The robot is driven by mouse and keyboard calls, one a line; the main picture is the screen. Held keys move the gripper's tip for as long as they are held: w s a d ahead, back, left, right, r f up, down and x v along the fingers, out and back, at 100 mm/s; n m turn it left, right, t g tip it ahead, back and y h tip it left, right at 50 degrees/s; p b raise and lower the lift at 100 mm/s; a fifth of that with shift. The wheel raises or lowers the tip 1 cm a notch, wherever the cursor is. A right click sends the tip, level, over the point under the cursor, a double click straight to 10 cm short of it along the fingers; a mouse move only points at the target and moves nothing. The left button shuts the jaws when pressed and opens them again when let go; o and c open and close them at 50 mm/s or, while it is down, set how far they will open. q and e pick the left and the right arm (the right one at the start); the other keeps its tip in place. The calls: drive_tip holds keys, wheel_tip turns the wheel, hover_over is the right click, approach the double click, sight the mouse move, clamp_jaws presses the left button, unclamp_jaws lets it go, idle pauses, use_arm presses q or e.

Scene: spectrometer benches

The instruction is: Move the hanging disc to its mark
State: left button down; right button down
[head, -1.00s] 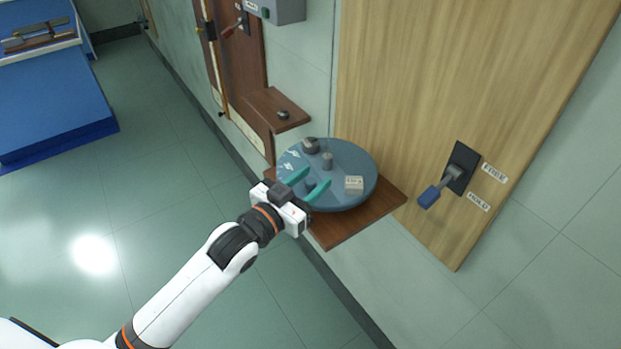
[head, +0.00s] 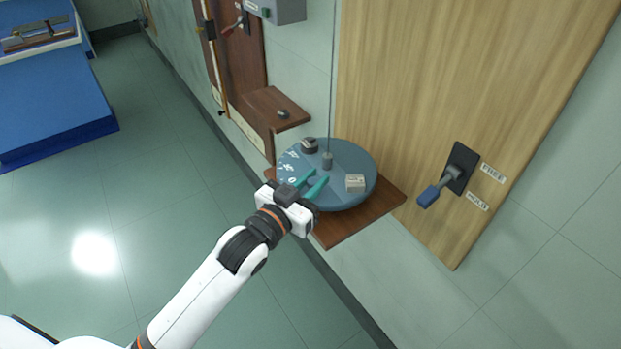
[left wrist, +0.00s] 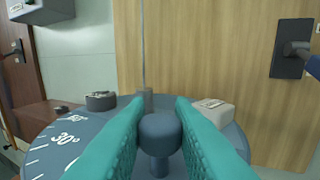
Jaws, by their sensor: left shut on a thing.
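The blue-grey disc (head: 343,158) hangs on a thin wire over a brown wooden shelf. Its left rim bears white degree marks (head: 287,168), with "30°" readable in the left wrist view. A central post (head: 327,160), a dark round weight (head: 309,145) and a pale block (head: 355,183) stand on it. My left gripper (head: 312,184) reaches over the near rim. In the left wrist view its teal fingers are shut on the disc's round-topped knob (left wrist: 160,130). The fixed mark for the disc cannot be made out. My right gripper is out of view.
The brown shelf (head: 335,234) is below the disc. A lever with a blue handle (head: 429,196) is on the wooden panel at right, beside FREE and HOLD labels. A small shelf (head: 276,108) juts out behind.

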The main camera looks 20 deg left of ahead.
use_arm(q)
drive_tip(key=shift+d+r+n+y, duration=0.1)
drive_tip(key=shift+d+n+y, duration=0.15)
drive_tip(key=shift+n+y, duration=0.15)
drive_tip(key=c, duration=1.3)
unclamp_jaws()
drive_tip(key=b+v, duration=0.1)
drive_tip(key=v, duration=1.1)
drive_tip(key=shift+d+b, duration=0.1)
drive_tip(key=shift+b, duration=0.2)
